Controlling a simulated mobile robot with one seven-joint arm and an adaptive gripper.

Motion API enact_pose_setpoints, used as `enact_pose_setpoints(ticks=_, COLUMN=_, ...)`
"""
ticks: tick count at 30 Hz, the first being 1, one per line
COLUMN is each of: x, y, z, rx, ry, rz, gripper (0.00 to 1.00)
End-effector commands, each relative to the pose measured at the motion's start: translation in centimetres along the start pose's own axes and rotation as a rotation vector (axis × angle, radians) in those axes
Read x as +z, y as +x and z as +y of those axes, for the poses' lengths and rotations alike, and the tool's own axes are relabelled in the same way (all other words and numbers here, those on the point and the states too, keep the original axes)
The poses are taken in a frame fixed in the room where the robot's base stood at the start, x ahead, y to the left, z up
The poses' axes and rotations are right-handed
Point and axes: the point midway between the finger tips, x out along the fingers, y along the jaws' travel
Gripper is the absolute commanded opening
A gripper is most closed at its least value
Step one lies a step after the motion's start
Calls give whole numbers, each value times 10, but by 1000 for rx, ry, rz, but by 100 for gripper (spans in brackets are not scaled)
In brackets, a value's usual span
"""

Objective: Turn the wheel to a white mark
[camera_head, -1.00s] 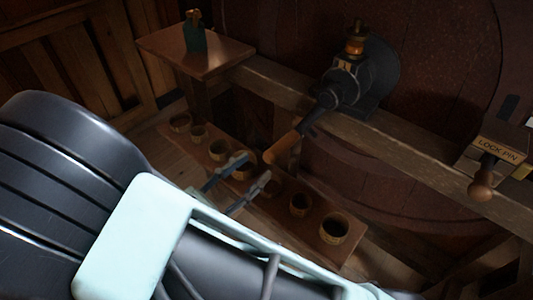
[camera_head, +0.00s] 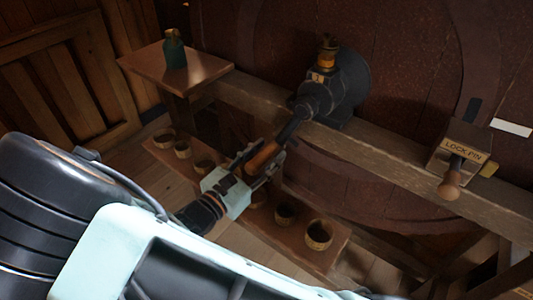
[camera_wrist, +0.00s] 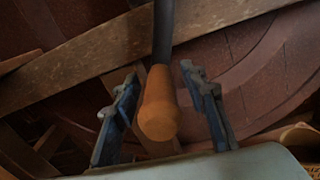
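The large dark red wheel (camera_head: 410,75) stands behind a wooden beam. A white mark (camera_head: 512,128) shows on it at the right, above the beam. A black crank (camera_head: 292,128) with an orange-brown wooden handle (camera_head: 263,157) points down and left from a dark housing on the beam. My gripper (camera_head: 264,160) is at this handle. In the wrist view the handle (camera_wrist: 158,105) lies between the two open fingers, with a visible gap on each side. My gripper's palm hides nothing of the handle's near end there.
A box labelled LOCK PIN (camera_head: 463,143) with a wooden knob (camera_head: 450,185) sits on the beam (camera_head: 385,160) at the right. A low shelf (camera_head: 330,250) with several round cups lies below the crank. A small table (camera_head: 205,72) with a green bottle (camera_head: 174,50) stands at back left.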

Motion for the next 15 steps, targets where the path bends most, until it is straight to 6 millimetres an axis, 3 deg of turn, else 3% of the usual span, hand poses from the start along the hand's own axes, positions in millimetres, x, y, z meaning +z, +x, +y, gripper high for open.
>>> enact_pose_setpoints(ticks=8, x=0, y=2, z=0, rx=1, ry=0, rz=0, gripper=39)
enact_pose_setpoints(ticks=15, x=0, y=1, z=0, rx=1, ry=0, rz=0, gripper=14)
